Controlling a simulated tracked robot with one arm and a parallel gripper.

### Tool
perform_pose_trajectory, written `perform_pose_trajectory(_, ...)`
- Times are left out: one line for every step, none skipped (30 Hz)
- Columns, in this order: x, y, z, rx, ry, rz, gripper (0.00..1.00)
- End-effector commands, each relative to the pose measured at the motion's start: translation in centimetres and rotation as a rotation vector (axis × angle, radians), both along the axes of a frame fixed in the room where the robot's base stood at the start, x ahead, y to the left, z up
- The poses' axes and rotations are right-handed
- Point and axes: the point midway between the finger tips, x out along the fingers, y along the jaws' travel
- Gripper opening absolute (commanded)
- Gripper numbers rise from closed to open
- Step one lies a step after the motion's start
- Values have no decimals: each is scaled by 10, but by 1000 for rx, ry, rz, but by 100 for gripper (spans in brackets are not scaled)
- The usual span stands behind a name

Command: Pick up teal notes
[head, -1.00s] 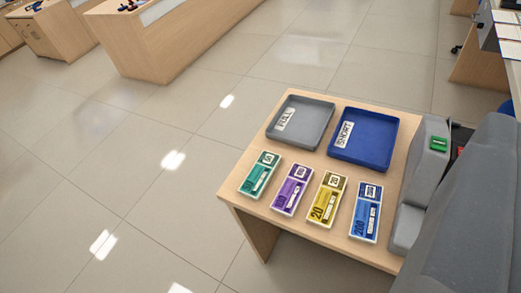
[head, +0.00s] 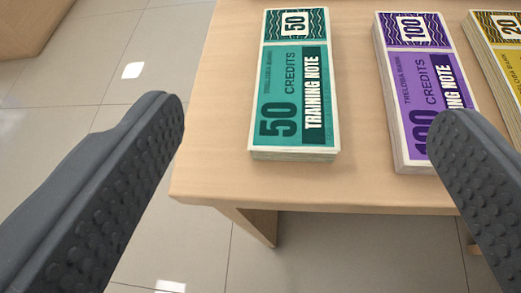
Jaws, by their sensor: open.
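The teal notes (head: 292,85) are a thick stack marked 50 CREDITS and TRAINING NOTE. They lie flat on the wooden table near its left edge, in the upper middle of the head view. My gripper (head: 305,125) is open and empty, with one dark, studded finger at the lower left and one at the lower right. The stack shows between the fingers in the picture, and I see no contact with it. The right finger covers part of the purple notes.
The purple stack (head: 412,95), marked 100, lies just right of the teal notes with a narrow gap. A yellow stack (head: 500,42) is cut off at the right edge. Bare table (head: 225,110) shows left of the teal notes, with tiled floor beyond.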

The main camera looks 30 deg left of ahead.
Motion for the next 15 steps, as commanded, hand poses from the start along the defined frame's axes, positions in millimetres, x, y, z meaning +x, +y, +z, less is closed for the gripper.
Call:
perform_pose_trajectory(-8, 2, -11, -27, -10, 5, 80)
perform_pose_trajectory(-11, 2, -15, -36, -19, 5, 80)
perform_pose_trajectory(-15, 2, -19, -46, -29, 6, 80)
perform_pose_trajectory(-17, 2, -21, -51, -37, 5, 80)
perform_pose_trajectory(-18, 3, -23, -56, -44, 6, 80)
perform_pose_trajectory(-19, 3, -25, -61, -51, 6, 80)
perform_pose_trajectory(-19, 3, -27, -64, -54, 6, 80)
perform_pose_trajectory(-19, 3, -29, -65, -56, 6, 80)
perform_pose_trajectory(-17, 3, -31, -67, -59, 4, 80)
perform_pose_trajectory(-14, 3, -32, -67, -59, 3, 80)
perform_pose_trajectory(-11, 3, -34, -68, -59, 3, 80)
perform_pose_trajectory(-6, 4, -36, -68, -59, 3, 80)
perform_pose_trajectory(-1, 5, -38, -67, -60, 2, 80)
perform_pose_trajectory(3, 6, -40, -67, -60, 1, 80)
perform_pose_trajectory(9, 8, -42, -65, -60, 2, 80)
